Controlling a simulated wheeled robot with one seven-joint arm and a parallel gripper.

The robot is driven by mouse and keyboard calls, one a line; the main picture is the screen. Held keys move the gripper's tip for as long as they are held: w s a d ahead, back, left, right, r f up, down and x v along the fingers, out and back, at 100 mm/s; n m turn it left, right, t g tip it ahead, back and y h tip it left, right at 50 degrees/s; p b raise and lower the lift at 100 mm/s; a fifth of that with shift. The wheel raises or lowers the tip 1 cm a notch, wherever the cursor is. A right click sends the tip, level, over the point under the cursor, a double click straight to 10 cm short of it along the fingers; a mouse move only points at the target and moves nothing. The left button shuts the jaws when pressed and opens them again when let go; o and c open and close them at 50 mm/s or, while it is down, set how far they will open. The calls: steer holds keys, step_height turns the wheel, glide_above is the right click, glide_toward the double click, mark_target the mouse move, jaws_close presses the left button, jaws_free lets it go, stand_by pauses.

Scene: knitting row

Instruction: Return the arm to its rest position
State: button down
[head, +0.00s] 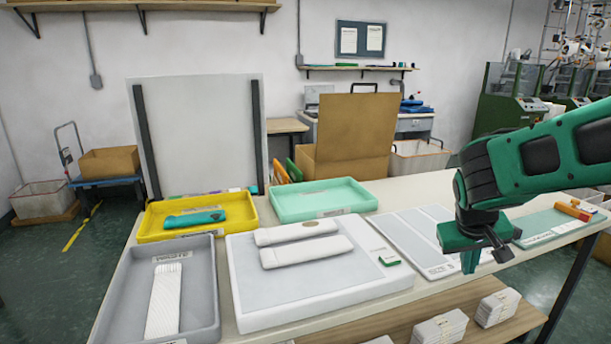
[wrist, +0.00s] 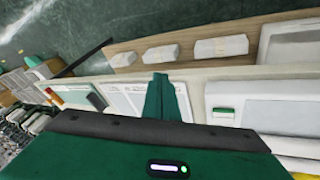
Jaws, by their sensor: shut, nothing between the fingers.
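My green arm reaches in from the right in the head view. My gripper (head: 470,262) hangs over the right part of the table (head: 420,190), fingers pointing down, above the edge of a pale marked board (head: 425,235). Its green fingers also show in the wrist view (wrist: 163,98), close together with nothing between them. The gripper is shut and empty. It is apart from the white items on the table.
A white padded board (head: 290,285) carries two folded white pieces. Grey (head: 205,295), yellow (head: 150,226) and mint (head: 320,200) trays stand left and behind. A green mat (head: 550,226) lies right. White bundles (head: 437,328) sit on the lower shelf.

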steer(key=s+d+m+g+y, duration=0.1)
steer(key=s+d+m+y, duration=0.1)
steer(key=s, duration=1.1)
steer(key=s+d+m+g+y, duration=0.1)
steer(key=s+d+m+g, duration=0.1)
steer(key=s, duration=1.1)
steer(key=shift+f+m+g+y, duration=0.3)
steer(key=shift+f+m+y, duration=0.15)
steer(key=shift+m, duration=0.25)
